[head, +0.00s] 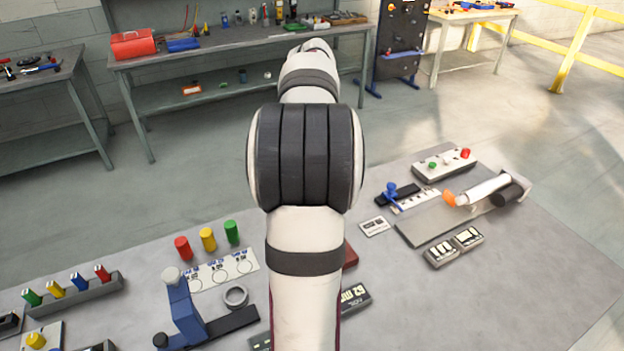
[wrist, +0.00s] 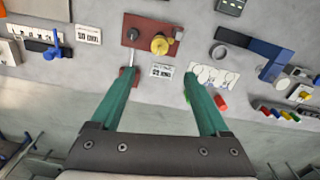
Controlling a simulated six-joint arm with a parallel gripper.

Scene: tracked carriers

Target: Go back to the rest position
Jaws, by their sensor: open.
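My gripper (wrist: 158,75) shows in the wrist view with its two green fingers spread wide apart. Nothing is between the fingers that I can see being held, and they hang above the grey table (head: 500,290). A red-brown plate (wrist: 133,30) with a yellow knob (wrist: 160,45) and a dark knob lies beyond the fingertips. A small printed label (wrist: 161,71) shows between the fingers. In the head view my arm stands in the middle and hides the gripper. No marker of a rest position shows.
A blue stand (head: 182,305), a grey ring (head: 236,296) and red, yellow and green cylinders (head: 208,239) stand left of my arm. A rack of coloured pegs (head: 75,290) is further left. A tilted white cylinder (head: 485,189) and a switch box (head: 443,165) are at right.

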